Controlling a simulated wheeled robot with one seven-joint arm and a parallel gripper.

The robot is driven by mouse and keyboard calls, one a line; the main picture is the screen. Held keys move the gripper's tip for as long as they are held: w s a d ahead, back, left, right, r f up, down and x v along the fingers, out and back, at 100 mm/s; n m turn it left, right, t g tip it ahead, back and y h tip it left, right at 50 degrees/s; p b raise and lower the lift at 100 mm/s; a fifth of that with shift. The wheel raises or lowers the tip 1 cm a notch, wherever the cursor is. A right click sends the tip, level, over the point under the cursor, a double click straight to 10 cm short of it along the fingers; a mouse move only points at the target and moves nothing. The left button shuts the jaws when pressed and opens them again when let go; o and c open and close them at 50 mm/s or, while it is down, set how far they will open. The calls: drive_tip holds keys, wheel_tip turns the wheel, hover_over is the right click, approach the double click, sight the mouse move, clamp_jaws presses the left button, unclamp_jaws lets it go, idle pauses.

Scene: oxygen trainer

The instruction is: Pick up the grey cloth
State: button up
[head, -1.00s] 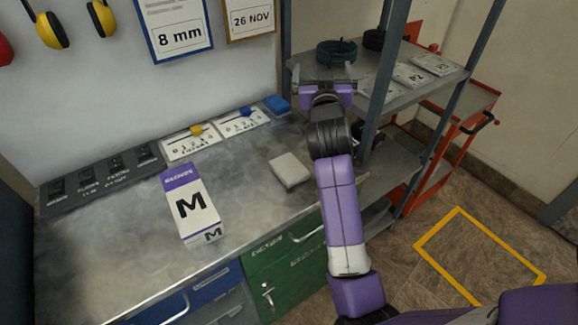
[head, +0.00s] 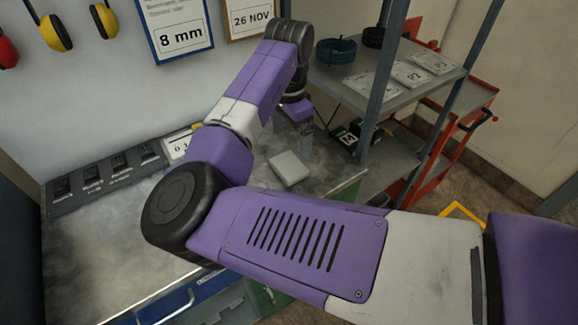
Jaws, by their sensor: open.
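The grey cloth (head: 289,168) is a small, pale, folded pad lying flat on the metal workbench (head: 95,245), right of the middle. My gripper (head: 293,129) is just beyond the cloth, towards the wall, pointing down. It is open with nothing seen between its fingers, which are small and partly blurred into the bench. It appears apart from the cloth. My arm reaches across the bench in front of it.
My arm hides the glove box and most of the dial panels. A dark switch strip (head: 105,172) lies at the back left. A metal shelf post (head: 383,85) stands right of the cloth. A shelf (head: 350,78) holds a cable coil (head: 336,50) and cards.

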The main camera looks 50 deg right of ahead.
sight(289, 165)
drive_tip(key=shift+s+a+f, duration=0.1)
drive_tip(key=shift+a+f, duration=0.15)
drive_tip(key=shift+a, duration=0.2)
drive_tip(key=shift+f, duration=0.35)
wheel_tip(289, 165, down, 7)
drive_tip(key=shift+r+p, duration=0.15)
drive_tip(key=shift+p, duration=0.6)
drive_tip(key=shift+c, duration=0.4)
drive_tip(key=c, duration=1)
drive_tip(key=shift+r, duration=0.1)
wheel_tip(289, 165, up, 20)
drive_tip(key=b, duration=0.1)
drive_tip(key=shift+b, duration=0.4)
